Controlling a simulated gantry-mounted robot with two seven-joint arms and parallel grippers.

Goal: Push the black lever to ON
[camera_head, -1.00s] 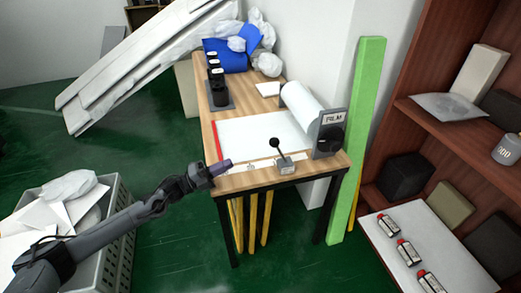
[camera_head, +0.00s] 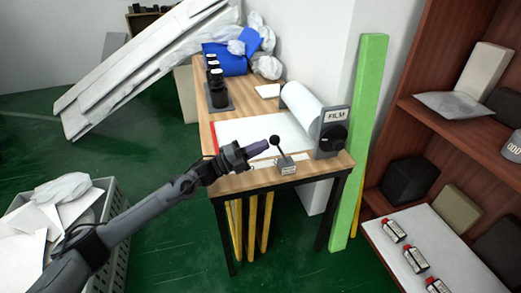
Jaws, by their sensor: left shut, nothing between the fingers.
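The black lever (camera_head: 279,147) has a round black knob and stands on a small grey base (camera_head: 286,166) at the front edge of the wooden table. It leans to the left in the head view. My left gripper (camera_head: 258,149) is shut and empty, with its tips just left of the lever's knob. I cannot tell whether they touch. The writing on the lever base is too small to read. My right gripper is not in view.
A white film roll (camera_head: 302,108) with a grey FILM holder (camera_head: 334,130) stands right of the lever. A white sheet (camera_head: 240,131) lies behind my gripper. A green post (camera_head: 358,140) stands beside the table, and a crate (camera_head: 115,240) is at lower left.

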